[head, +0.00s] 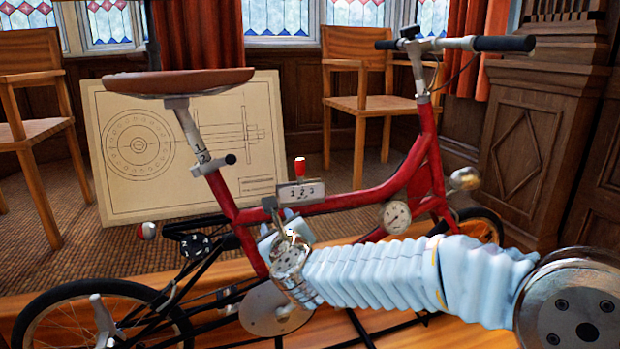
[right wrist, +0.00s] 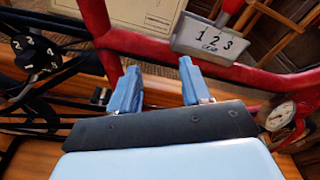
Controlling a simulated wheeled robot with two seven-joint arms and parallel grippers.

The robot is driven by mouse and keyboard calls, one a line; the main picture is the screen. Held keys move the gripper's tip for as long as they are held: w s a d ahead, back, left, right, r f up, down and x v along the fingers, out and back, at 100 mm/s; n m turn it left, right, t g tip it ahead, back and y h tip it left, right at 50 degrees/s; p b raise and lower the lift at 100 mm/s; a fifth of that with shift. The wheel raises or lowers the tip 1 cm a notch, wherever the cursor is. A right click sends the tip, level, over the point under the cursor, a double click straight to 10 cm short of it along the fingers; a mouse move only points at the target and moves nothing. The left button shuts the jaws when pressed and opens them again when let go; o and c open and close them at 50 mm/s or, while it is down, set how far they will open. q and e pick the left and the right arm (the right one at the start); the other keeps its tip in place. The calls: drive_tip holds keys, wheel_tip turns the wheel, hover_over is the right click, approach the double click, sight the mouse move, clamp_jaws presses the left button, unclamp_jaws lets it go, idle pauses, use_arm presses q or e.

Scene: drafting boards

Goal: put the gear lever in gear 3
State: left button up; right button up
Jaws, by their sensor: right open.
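The gear lever (head: 300,167) has a red grip and stands upright on the bike's red top tube. Below it is a grey plate (head: 313,190) marked 1, 2, 3. In the head view the lever is about over the 2. In the right wrist view the plate (right wrist: 183,41) is at the upper right, and the lever's red grip (right wrist: 233,5) is cut by the top edge. My right gripper (right wrist: 157,72) has its two blue fingers apart and nothing between them. It is below and left of the plate, apart from the lever. My left gripper is not in view.
The red bicycle frame (head: 365,197) fills the middle, with a brown saddle (head: 180,82) and handlebars. A round dial (head: 395,216) is right of the plate. A black numbered knob (head: 195,245) is at the left. A drawing board (head: 115,190) and chairs stand behind. Space above the lever is free.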

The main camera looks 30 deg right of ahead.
sight(301, 164)
drive_tip(key=s+d+r+m+t+h, duration=0.1)
drive_tip(key=s+d+r+m+h, duration=0.3)
drive_tip(key=r+m, duration=0.4)
drive_tip(key=shift+n+y, duration=0.4)
drive_tip(key=shift+y, duration=0.3)
drive_tip(key=x, duration=0.4)
drive_tip(key=r+p+x, duration=0.1)
drive_tip(key=x, duration=0.3)
drive_tip(key=p+x, duration=0.1)
drive_tip(key=x, duration=0.4)
drive_tip(key=shift+s+d+r, duration=0.1)
drive_tip(key=shift+r, duration=0.05)
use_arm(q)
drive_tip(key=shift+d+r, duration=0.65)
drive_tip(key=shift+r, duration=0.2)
use_arm(e)
clamp_jaws()
